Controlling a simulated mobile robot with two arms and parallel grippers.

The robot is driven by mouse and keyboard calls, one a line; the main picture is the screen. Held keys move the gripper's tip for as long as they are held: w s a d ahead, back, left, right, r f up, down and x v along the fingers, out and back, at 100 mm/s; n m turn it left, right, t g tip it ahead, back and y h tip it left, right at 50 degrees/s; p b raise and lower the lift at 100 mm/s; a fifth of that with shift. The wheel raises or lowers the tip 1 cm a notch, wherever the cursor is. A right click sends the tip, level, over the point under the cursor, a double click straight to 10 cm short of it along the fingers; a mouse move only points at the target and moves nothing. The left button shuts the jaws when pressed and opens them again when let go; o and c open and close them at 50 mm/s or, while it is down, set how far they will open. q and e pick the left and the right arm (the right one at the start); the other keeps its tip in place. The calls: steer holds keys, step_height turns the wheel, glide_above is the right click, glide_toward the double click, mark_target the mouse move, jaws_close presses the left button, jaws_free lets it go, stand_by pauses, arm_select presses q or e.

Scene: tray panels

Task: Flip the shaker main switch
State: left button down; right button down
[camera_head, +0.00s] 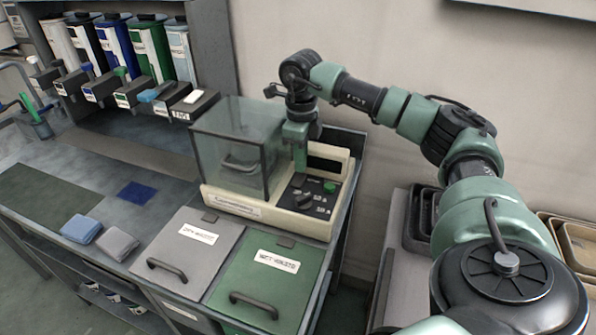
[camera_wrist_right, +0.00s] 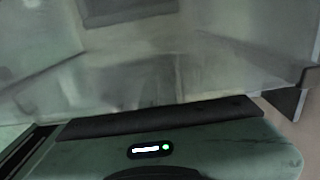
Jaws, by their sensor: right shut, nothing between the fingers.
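The shaker (camera_head: 229,205) is a cream machine on the bench, with a clear lidded cover (camera_head: 238,150) on its left side and a dark control panel (camera_head: 308,194) on its right. The panel carries a green button (camera_head: 330,187), a black knob and small pale labels. I cannot tell which control is the main switch. My right gripper (camera_head: 300,168) points down, shut and empty, above the back of the panel and close beside the cover. The right wrist view shows mostly the blurred cover wall (camera_wrist_right: 150,75); the panel is not clear there. My left gripper is out of view.
Grey (camera_head: 190,240) and green (camera_head: 262,268) handled bin lids lie in front of the shaker. Bottle dispensers (camera_head: 150,50) stand at the back left. Folded cloths (camera_head: 118,243) and a blue square (camera_head: 137,191) lie on the left bench. Black trays (camera_head: 420,212) sit at the right.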

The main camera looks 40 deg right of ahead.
mark_target(300, 175)
steer(key=shift+f+b, duration=0.55)
steer(key=shift+f, duration=0.4)
stand_by(0.9)
steer(key=shift+r, duration=0.15)
step_height(300, 175, up, 7)
steer(key=p, duration=0.6)
steer(key=shift+f, duration=0.2)
stand_by(0.5)
